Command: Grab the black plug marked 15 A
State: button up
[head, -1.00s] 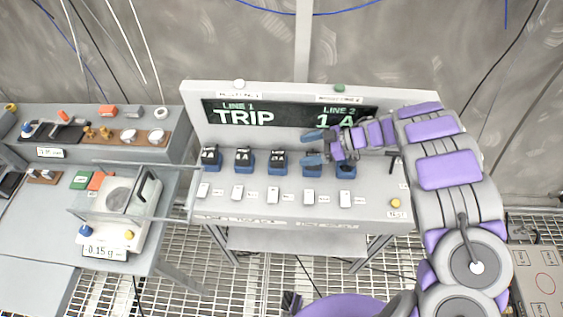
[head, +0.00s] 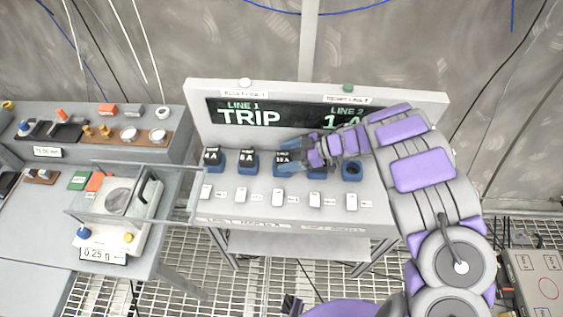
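A row of black plugs in blue sockets lines the grey panel. The left plug (head: 213,157) seems to read 4 A and the second (head: 248,158) seems to read 8 A. The third black plug (head: 281,157) has a two-digit label that is too small to read surely as 15 A. My gripper (head: 289,157) is at this third plug, coming from the right, with its two blue fingers apart. I cannot tell whether they touch the plug. The right socket (head: 351,172) looks empty.
White switches (head: 278,198) stand in front of the sockets. A display (head: 250,117) behind reads LINE 1 TRIP and LINE 2, partly covered by my arm. A clear-covered scale (head: 118,202) stands on the left bench.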

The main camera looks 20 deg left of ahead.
jog(key=shift+c, duration=0.6)
jog(key=shift+d, duration=0.45)
jog(key=c, duration=0.6)
jog(key=shift+a, duration=0.2)
jog(key=shift+c, duration=1.3)
jog(key=shift+r, duration=0.1)
